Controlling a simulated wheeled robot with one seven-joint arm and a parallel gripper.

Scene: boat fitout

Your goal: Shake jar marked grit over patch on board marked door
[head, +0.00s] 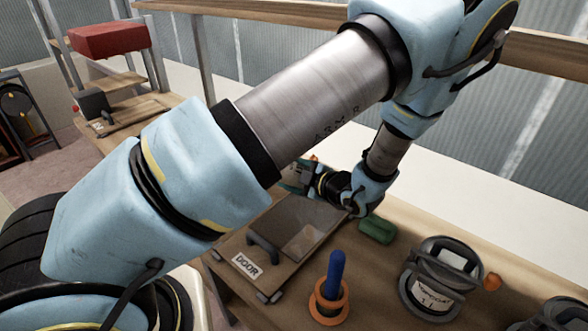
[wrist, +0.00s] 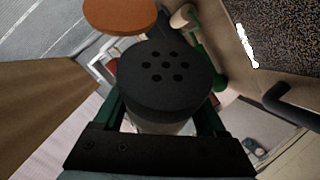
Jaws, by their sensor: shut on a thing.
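The board marked door (head: 222,248) lies on the wooden bench with a black handle and a grey-brown patch (head: 305,232). My gripper (head: 297,180) is beyond the patch's far edge, pointing left, partly hidden behind my arm. In the wrist view its green fingers (wrist: 163,112) are shut on a jar with a black, holed lid (wrist: 165,75) and a pale body below. The lid faces the wrist camera. The jar's label is not visible, so I cannot read grit on it. A dark speckled surface, probably the patch, shows at upper right (wrist: 292,35).
A green roll (head: 377,230) lies right of the board. An orange disc (wrist: 120,15) shows beyond the jar.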

